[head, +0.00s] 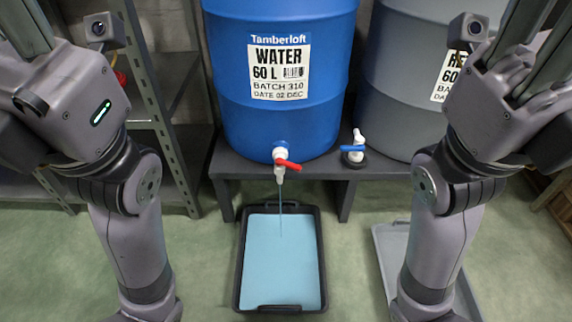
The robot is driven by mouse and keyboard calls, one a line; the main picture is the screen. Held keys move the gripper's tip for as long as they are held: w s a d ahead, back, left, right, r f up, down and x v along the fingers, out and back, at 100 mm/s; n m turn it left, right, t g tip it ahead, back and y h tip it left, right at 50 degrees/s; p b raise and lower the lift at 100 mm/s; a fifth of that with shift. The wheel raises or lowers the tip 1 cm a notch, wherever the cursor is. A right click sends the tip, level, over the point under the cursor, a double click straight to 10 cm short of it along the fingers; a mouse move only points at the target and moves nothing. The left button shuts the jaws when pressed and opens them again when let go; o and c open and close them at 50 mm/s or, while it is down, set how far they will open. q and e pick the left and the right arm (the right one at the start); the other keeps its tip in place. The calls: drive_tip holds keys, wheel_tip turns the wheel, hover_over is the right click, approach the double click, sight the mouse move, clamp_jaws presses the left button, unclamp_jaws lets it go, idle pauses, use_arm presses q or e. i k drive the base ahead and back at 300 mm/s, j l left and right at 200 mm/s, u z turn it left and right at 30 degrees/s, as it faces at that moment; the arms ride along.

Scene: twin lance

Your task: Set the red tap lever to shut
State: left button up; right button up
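The red tap lever (288,164) sits on a white tap (280,154) low on the front of the blue water drum (275,128). The lever points to the right and slightly down. A thin stream (281,205) runs from the spout into a black tray (238,270) on the floor, which holds pale blue liquid. My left arm is raised at the left and my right arm at the right, both well apart from the tap. The gripper ends are at the upper picture edges, partly cut off; their fingertips do not show clearly.
A white fitting with a blue lever (353,148) stands on the dark bench (312,168), right of the tap. A grey drum (395,120) stands behind it. A grey tray (392,240) lies on the floor, partly behind my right arm. Metal shelving (150,85) stands left.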

sight(279, 161)
drive_tip(key=i+l+u, duration=0.1)
drive_tip(key=l+u, duration=0.3)
drive_tip(key=i+l+u, duration=0.1)
drive_tip(key=l+u, duration=0.25)
drive_tip(key=j, duration=0.1)
